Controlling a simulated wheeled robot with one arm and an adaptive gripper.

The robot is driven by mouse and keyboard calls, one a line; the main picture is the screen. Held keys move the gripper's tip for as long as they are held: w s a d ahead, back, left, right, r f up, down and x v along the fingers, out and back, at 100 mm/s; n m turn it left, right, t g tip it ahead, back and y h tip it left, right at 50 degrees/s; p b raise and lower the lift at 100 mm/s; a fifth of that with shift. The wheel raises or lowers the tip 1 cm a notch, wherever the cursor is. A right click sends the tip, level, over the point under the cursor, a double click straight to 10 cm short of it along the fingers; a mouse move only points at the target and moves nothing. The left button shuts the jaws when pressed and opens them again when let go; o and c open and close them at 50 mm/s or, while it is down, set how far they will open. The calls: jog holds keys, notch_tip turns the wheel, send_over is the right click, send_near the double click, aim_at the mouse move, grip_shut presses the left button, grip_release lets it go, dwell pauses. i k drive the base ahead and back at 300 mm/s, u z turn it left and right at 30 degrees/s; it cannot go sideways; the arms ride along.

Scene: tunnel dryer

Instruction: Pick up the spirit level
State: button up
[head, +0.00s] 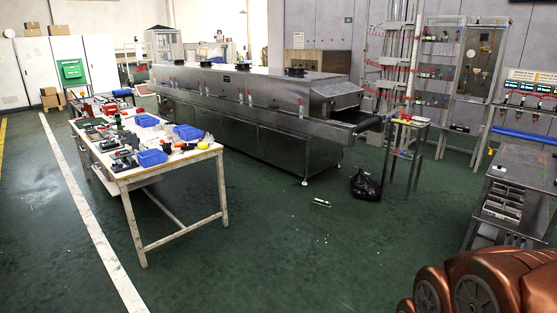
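A small, light bar-shaped object with green on it (322,202) lies on the green floor right of the picture's middle, in front of the long steel dryer. It looks like the spirit level, but it is too small to be sure. Nothing touches it. My copper-coloured arm shows at the bottom right corner. My gripper is not in view.
The steel tunnel dryer (240,135) runs across the back. A cluttered workbench (190,161) stands at left. A black bag (365,185) lies near a small stand (414,123). A steel bench (522,170) is at right. The central floor is open.

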aim_at(318, 201)
jog(key=u, duration=0.3)
jog(key=i, duration=2.1)
jog(key=z, duration=0.35)
jog(key=i, duration=1.7)
jog(key=z, duration=0.95)
jog(key=i, duration=1.7)
jog(key=u, duration=0.95)
jog(key=i, duration=0.65)
jog(key=u, duration=0.5)
